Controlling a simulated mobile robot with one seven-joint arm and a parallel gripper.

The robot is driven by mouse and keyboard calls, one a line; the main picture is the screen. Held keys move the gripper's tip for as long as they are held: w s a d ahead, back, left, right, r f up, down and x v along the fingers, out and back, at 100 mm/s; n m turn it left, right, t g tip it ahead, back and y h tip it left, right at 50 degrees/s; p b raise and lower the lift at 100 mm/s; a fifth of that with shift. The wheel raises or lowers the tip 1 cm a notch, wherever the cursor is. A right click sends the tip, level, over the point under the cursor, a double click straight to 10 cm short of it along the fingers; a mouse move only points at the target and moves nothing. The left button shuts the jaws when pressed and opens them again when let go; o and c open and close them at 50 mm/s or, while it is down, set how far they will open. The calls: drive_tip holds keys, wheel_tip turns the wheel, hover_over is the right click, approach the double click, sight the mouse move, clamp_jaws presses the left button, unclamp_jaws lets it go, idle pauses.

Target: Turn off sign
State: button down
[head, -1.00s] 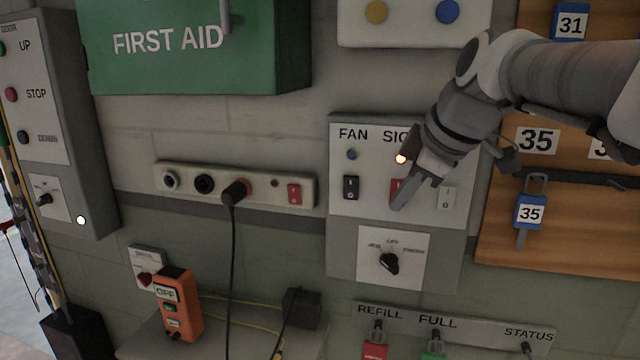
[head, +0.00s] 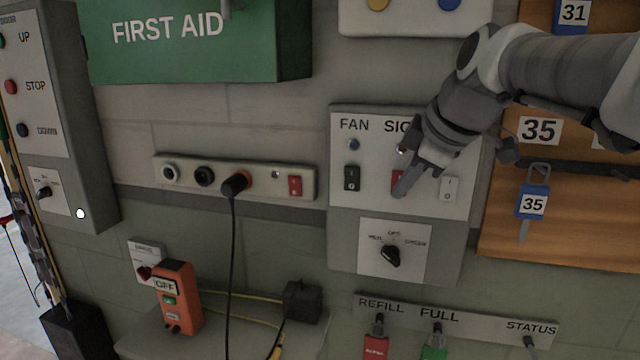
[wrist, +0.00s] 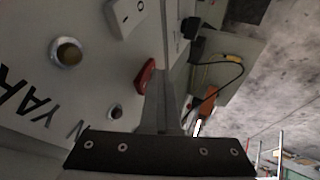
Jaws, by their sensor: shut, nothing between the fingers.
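The panel (head: 345,205) labelled FAN and SIGN is on the wall right of centre. The red sign switch (head: 396,179) is mostly hidden behind my gripper in the head view; its red side shows in the wrist view (wrist: 146,77). The sign lamp (head: 401,150) above it is unlit and partly covered; it looks grey in the wrist view (wrist: 115,112). My gripper (head: 402,192) is shut and empty, its fingertips at the red switch. I cannot tell whether they touch it.
A black fan switch (head: 352,178) is left of the red one and a white switch (head: 449,189) right of it. A rotary knob (head: 391,256) sits below. A wooden key board (head: 580,230) is at the right. A power strip (head: 265,182) is at the left.

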drive_tip(key=shift+r, duration=0.15)
drive_tip(key=shift+r+p, duration=0.55)
drive_tip(key=shift+r, duration=0.2)
